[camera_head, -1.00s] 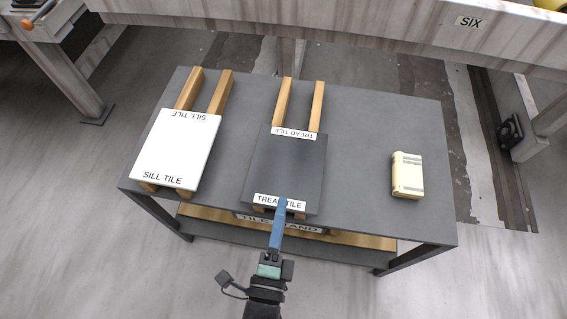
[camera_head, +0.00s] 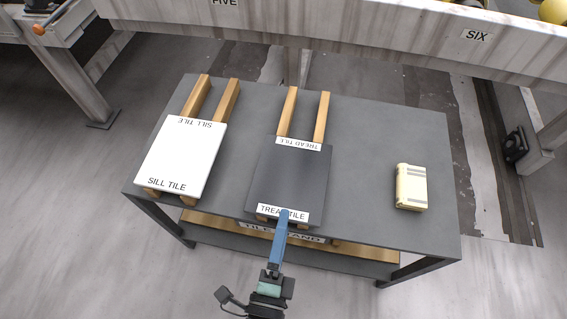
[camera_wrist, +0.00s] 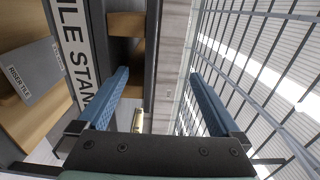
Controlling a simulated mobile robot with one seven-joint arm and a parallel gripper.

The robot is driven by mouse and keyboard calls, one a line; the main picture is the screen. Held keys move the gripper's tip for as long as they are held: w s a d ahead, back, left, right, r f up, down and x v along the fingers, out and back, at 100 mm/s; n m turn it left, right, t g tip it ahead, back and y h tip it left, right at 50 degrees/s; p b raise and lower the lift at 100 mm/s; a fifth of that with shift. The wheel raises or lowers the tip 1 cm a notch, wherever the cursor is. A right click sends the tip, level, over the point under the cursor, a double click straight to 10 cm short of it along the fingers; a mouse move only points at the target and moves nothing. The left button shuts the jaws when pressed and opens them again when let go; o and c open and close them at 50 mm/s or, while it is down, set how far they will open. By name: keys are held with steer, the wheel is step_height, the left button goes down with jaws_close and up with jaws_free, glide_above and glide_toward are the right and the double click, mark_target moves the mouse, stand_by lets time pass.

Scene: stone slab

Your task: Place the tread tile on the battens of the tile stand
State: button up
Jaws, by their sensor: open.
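The dark grey tread tile (camera_head: 291,177) lies flat on two wooden battens (camera_head: 321,117) of the tile stand (camera_head: 371,129). The battens stick out beyond its far edge, and batten ends show under its near edge. My gripper (camera_head: 284,213) is at the tile's near edge, its upper finger overlapping the near label. In the wrist view my gripper (camera_wrist: 160,73) is open, with two blue fingers apart and the tile's dark edge (camera_wrist: 152,50) appearing between them. Nothing is clamped. I cannot tell whether a finger touches the tile.
A white sill tile (camera_head: 182,157) rests on another batten pair at left. A cream box-like object (camera_head: 411,187) stands at right on bare grey top. A riser tile (camera_wrist: 33,72) shows below in the wrist view. A beam (camera_head: 330,30) runs behind the stand.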

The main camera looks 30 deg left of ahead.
steer(key=p+v, duration=0.1)
steer(key=v, duration=1)
steer(key=shift+s, duration=0.4)
steer(key=shift+d, duration=0.1)
